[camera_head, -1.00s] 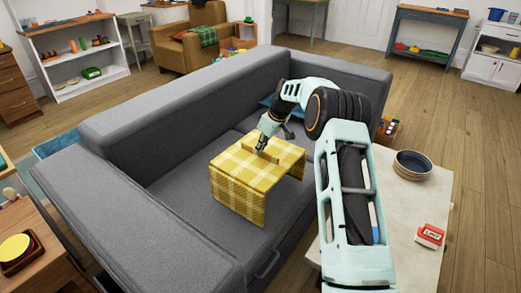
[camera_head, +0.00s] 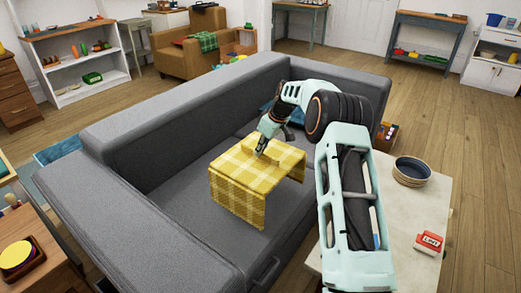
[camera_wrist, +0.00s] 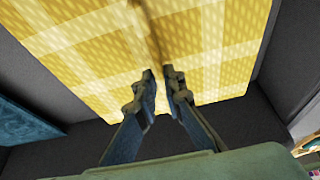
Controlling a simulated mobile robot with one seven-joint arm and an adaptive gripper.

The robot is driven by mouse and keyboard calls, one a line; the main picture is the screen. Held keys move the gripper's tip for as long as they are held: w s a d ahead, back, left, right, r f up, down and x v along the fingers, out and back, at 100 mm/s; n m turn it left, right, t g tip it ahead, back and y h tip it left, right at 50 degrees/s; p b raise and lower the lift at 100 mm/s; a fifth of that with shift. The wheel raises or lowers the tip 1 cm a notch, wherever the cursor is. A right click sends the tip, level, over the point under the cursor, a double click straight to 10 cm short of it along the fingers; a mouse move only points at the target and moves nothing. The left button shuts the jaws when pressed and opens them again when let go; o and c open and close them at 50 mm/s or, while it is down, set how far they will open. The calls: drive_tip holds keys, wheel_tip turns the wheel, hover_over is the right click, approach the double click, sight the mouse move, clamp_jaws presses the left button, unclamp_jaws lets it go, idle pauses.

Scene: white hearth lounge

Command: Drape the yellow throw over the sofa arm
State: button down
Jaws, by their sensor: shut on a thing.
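The yellow plaid throw (camera_head: 247,185) hangs from my gripper (camera_head: 260,148) above the sofa seat, with a flat top and sides hanging down. In the wrist view my gripper (camera_wrist: 163,88) is shut on a raised fold of the throw (camera_wrist: 90,50), with the cloth spread beyond the fingers. The grey sofa (camera_head: 190,235) has a broad arm (camera_head: 130,215) at the near left, to the left of the throw. The throw is apart from that arm. The far sofa arm is partly hidden behind my arm.
A pale table (camera_head: 403,225) at the right holds a dark bowl (camera_head: 412,171) and a red-and-white box (camera_head: 428,243). A teal cushion (camera_head: 297,113) lies at the sofa's far end. A wooden table (camera_head: 50,270) stands at the near left. The seat beside the throw is clear.

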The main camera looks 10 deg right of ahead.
drive_tip(key=shift+r, duration=0.1)
wheel_tip(320, 180, up, 26)
drive_tip(key=p, duration=1.8)
idle(1.3)
